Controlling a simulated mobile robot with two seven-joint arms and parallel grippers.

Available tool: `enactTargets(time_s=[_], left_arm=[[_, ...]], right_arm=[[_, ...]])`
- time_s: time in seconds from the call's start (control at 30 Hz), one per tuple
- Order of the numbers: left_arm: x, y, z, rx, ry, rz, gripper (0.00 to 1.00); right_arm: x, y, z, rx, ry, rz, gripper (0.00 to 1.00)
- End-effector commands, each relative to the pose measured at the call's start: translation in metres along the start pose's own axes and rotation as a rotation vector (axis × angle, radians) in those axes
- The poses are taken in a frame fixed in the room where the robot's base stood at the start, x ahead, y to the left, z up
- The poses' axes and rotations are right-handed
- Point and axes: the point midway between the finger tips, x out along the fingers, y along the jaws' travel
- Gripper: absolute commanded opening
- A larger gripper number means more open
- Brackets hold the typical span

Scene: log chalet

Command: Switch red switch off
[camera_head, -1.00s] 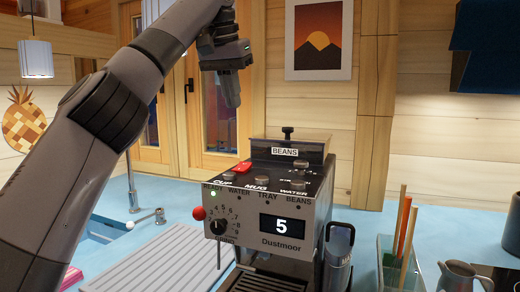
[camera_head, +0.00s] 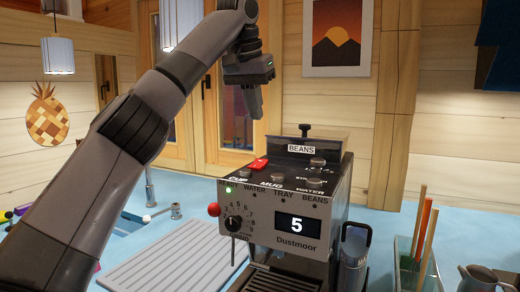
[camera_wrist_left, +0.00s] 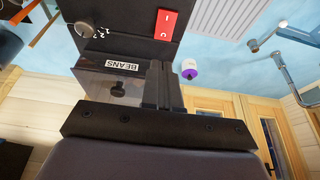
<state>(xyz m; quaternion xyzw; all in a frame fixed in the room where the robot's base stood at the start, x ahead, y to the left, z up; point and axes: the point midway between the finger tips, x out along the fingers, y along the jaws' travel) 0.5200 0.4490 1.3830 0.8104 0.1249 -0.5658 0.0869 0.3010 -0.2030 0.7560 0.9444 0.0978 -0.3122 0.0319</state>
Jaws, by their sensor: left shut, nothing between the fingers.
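The red switch (camera_head: 258,163) is a small rocker on the top left of the grey coffee machine (camera_head: 262,215). In the left wrist view the red switch (camera_wrist_left: 166,22) shows white I and O marks. Its rocker tilt is hard to tell. A green light (camera_head: 229,189) glows on the machine's front. My left gripper (camera_head: 256,116) is shut and empty, pointing down above the switch with a gap between them. My right gripper is out of view.
The clear bean hopper with a black knob (camera_head: 305,130) rises behind the switch. Metal buttons (camera_head: 314,183) sit right of it. A red ball (camera_head: 213,209) sticks out on the machine's left. A holder with sticks (camera_head: 417,262) and a metal jug (camera_head: 480,279) stand at right.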

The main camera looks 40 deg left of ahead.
Motion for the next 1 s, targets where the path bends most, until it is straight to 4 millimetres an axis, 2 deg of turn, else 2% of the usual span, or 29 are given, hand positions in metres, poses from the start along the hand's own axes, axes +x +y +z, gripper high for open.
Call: enactTargets(time_s=[0.6, 0.8, 1.0], left_arm=[[0.078, 0.000, 0.003, -0.001, -0.001, 0.000, 0.00], [0.093, 0.000, 0.006, -0.001, 0.000, 0.000, 0.00], [0.100, -0.001, 0.008, -0.002, 0.002, 0.000, 0.00]], right_arm=[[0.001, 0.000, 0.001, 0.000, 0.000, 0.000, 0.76], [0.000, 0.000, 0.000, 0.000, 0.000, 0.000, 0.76], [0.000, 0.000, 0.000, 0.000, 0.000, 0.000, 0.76]])
